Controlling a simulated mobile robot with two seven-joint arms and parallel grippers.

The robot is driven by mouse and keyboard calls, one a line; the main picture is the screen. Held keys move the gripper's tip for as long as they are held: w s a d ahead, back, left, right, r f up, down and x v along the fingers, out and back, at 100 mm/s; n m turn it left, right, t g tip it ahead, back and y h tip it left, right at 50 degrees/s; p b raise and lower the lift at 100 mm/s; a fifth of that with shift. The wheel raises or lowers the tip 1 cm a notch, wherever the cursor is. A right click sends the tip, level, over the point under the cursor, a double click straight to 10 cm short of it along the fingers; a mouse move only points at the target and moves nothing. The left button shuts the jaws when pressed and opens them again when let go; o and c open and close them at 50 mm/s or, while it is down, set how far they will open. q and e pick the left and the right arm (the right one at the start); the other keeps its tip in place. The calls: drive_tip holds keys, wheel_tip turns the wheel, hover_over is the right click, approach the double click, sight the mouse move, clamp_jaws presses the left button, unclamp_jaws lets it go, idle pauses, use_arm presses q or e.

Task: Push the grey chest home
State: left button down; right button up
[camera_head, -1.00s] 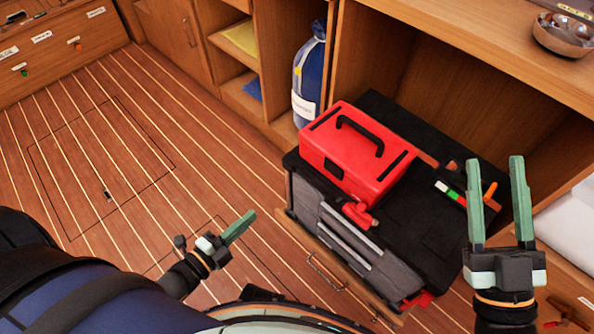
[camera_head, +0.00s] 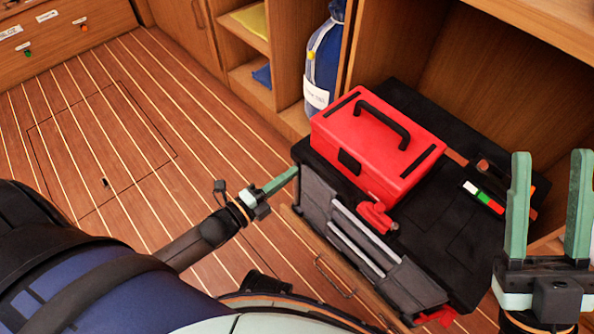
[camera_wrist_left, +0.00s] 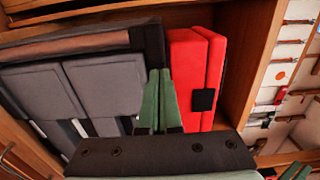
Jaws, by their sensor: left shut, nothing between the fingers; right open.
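The grey chest (camera_head: 336,218) has a grey front with light bars and a black lid, and sits partly inside the open wooden locker bay. A red toolbox (camera_head: 364,152) with a black handle lies on its lid. My left gripper (camera_head: 294,172) is shut and empty, its tip at the chest's near left corner; I cannot tell whether it touches. In the left wrist view its closed green fingers (camera_wrist_left: 158,75) point between the chest's grey panels (camera_wrist_left: 100,85) and the toolbox (camera_wrist_left: 184,85). My right gripper (camera_head: 550,160) is open and empty, right of the chest.
A blue bag (camera_head: 323,65) stands in the bay left of the chest. Small tools (camera_head: 484,194) with coloured handles lie on the lid's right side. A wooden board (camera_head: 320,262) edges the chest's near side. The plank floor (camera_head: 130,120) at left is clear.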

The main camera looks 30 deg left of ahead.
sight(307, 162)
use_arm(q)
drive_tip(key=shift+b+x, duration=0.35)
drive_tip(key=shift+x, duration=1.15)
use_arm(e)
drive_tip(key=shift+f, duration=0.6)
use_arm(q)
drive_tip(key=shift+w, duration=0.1)
use_arm(e)
drive_tip(key=shift+a, duration=0.1)
